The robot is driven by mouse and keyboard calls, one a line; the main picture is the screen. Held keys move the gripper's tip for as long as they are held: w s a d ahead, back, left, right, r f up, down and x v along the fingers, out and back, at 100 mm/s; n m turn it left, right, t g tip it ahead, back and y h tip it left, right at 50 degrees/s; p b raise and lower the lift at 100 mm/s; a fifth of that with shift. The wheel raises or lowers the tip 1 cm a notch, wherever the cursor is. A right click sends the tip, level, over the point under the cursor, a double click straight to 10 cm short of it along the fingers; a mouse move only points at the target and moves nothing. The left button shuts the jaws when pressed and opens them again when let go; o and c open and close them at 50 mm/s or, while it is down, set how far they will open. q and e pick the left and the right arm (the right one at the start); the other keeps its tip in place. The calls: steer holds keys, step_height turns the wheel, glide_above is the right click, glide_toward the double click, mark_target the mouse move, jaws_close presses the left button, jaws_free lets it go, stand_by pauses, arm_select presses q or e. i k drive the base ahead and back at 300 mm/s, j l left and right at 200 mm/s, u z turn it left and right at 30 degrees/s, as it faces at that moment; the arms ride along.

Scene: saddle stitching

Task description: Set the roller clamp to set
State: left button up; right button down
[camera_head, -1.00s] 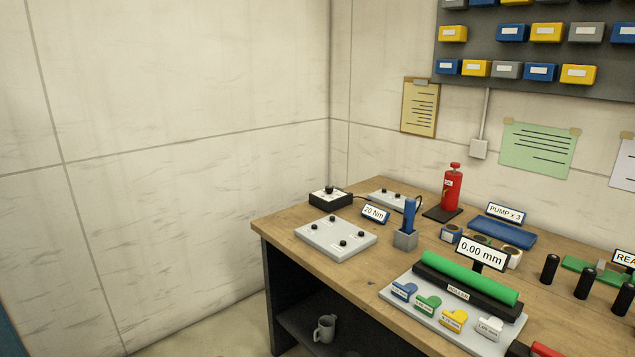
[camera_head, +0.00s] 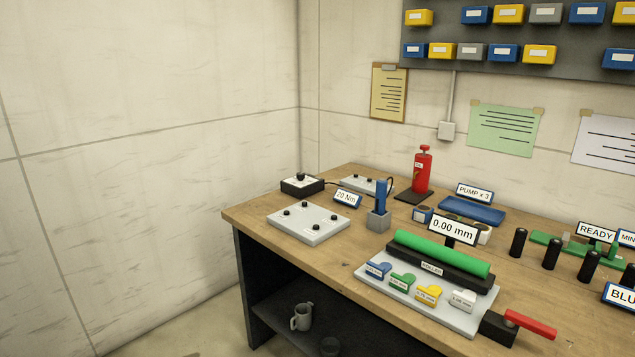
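The green roller (camera_head: 438,253) lies on its black base marked ROLLER (camera_head: 432,268), on the wooden workbench. A sign reading 0.00 mm (camera_head: 454,230) stands behind it. In front is a light grey plate (camera_head: 413,303) with blue (camera_head: 378,270), green (camera_head: 403,281), yellow (camera_head: 428,293) and white (camera_head: 462,299) labelled pieces. At the plate's right end is a black block (camera_head: 497,328) with a red lever handle (camera_head: 530,323) pointing right; I cannot tell for certain that it is the roller clamp. Neither of my grippers is in view.
A grey plate with black knobs (camera_head: 309,224), a blue-handled tool in a grey block (camera_head: 380,210) and a red pump (camera_head: 422,170) stand at the left and back. Several black posts (camera_head: 551,253) stand at the right. The bench's front left corner is bare.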

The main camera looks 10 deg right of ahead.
mark_target(511, 318)
steer(key=z, duration=1.45)
steer(key=i+j+u, duration=0.1)
steer(key=j, duration=0.3)
